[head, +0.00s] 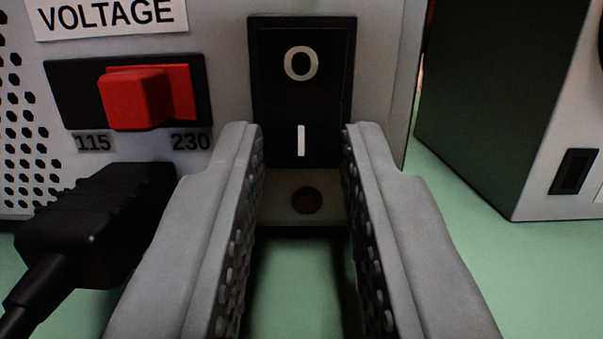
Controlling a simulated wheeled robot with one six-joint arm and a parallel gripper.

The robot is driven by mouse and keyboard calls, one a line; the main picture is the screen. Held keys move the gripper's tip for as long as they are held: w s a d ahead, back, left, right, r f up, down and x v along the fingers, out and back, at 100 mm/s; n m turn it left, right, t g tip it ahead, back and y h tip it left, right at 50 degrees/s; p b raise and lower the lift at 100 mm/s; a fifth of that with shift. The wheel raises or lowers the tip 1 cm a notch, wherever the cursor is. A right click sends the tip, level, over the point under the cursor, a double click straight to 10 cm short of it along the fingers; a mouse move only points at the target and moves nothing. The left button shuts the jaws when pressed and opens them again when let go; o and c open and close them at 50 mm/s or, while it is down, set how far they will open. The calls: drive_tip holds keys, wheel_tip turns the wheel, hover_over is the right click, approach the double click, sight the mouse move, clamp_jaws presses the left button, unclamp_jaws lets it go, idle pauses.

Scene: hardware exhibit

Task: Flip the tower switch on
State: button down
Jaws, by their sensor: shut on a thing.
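The tower switch (301,92) is a black rocker in a black frame on the light grey back panel of the tower. It has a white O at the top and a white I at the bottom. I cannot tell for sure which half is pressed in. My gripper (302,142) has its two grey fingers on either side of the switch's lower half, beside the I mark. It is shut on the switch, with the fingertips at its left and right edges. The fingers hide parts of the panel below the switch.
A red voltage slider (136,99), marked 115 and 230, is left of the switch under a VOLTAGE label (106,15). A black power plug (95,220) with a cable sits close to the left finger. A dark green box (500,110) stands right on the green surface (440,205).

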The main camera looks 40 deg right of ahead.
drive_tip(key=c, duration=1.2)
unclamp_jaws()
drive_tip(key=shift+c, duration=0.2)
drive_tip(key=v, duration=1.7)
drive_tip(key=shift+s, duration=0.25)
drive_tip(key=shift+a, duration=0.1)
